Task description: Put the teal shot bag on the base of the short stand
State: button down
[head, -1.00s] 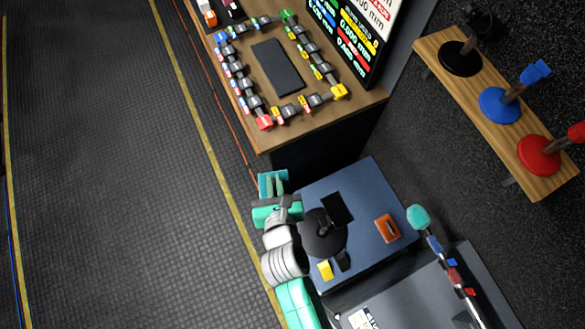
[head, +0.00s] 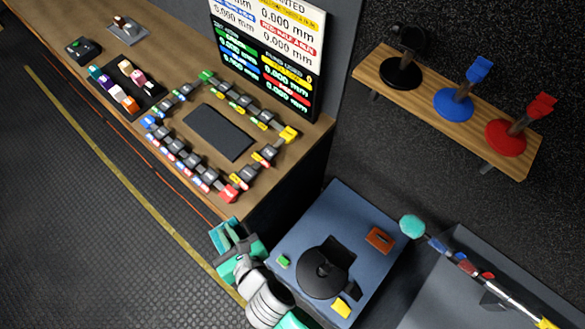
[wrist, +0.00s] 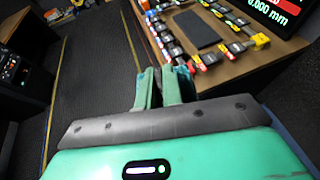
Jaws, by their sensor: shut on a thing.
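My gripper (head: 224,236) is at the lower middle of the head view, beside the front corner of the wooden desk. Its jaws are shut on a teal thing (wrist: 165,76), which I take to be the teal shot bag. Its shape is hard to separate from the teal fingers. A black stand with a round base (head: 318,284) sits on a blue-topped unit (head: 305,222), right of my gripper. It looks low, and I take it as the short stand. My gripper is apart from it, to its upper left.
A green block (head: 282,261), a yellow block (head: 341,307) and an orange-brown block (head: 379,239) lie around the base. The desk (head: 290,170) holds a ring of small devices. A teal-tipped pole (head: 412,226) is at right.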

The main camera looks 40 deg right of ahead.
jog(key=s+d+f+m+h+b, duration=0.15)
jog(key=d+f+b, duration=0.25)
jog(key=f+b, duration=0.55)
jog(key=s+d+f+n+b, duration=0.1)
jog(key=s+d+f+b, duration=0.15)
jog(key=f+b, duration=0.65)
jog(key=n+y+b, duration=0.3)
jog(key=y+b, duration=0.2)
jog(key=b, duration=2.2)
send_over(309, 282)
jog(key=shift+f, duration=24.25)
jog(key=shift+f+b, duration=0.15)
jog(key=shift+b, duration=0.2)
jog(key=c, duration=1.8)
grip_release()
jog(key=shift+s, duration=0.1)
jog(key=shift+o, duration=1.3)
